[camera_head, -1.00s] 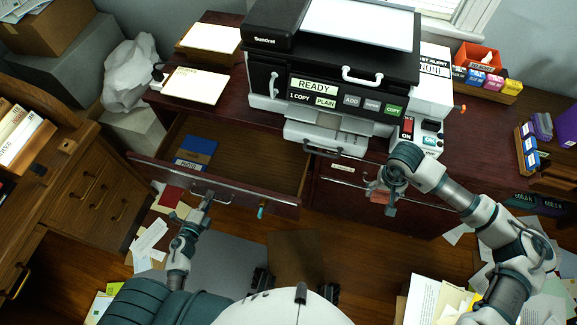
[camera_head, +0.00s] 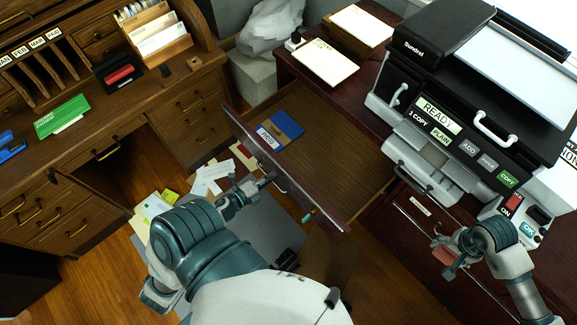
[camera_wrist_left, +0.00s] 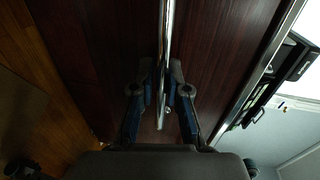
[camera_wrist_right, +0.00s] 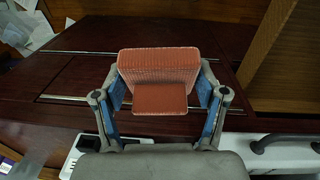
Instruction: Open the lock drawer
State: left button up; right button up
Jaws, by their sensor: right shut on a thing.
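A dark red wooden drawer (camera_head: 345,140) stands pulled out of the desk, with a blue folder (camera_head: 281,131) inside. A small teal piece (camera_head: 307,217) sticks out at the right end of its front; I cannot tell what it is. My left gripper (camera_head: 268,180) is at the handle on the drawer front. In the left wrist view, the metal bar handle (camera_wrist_left: 165,40) runs between its fingers (camera_wrist_left: 163,90), which are close together; a firm hold is not clear. My right gripper (camera_head: 447,252) is shut on a ridged red block (camera_wrist_right: 159,78), held before the right part of the desk.
A copier (camera_head: 470,100) reading READY stands on the desk above the drawers. A brown wooden desk (camera_head: 110,120) with closed drawers is at the left. Loose papers (camera_head: 210,176) lie on the floor beyond my left arm.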

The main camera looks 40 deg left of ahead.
pick_arm(q)
jog(key=shift+o, duration=1.3)
pick_arm(e)
jog(key=shift+a, duration=0.1)
pick_arm(q)
jog(key=d+v, duration=0.1)
jog(key=v, duration=1)
jog(key=shift+s+a, duration=0.4)
jog(key=shift+a, duration=0.15)
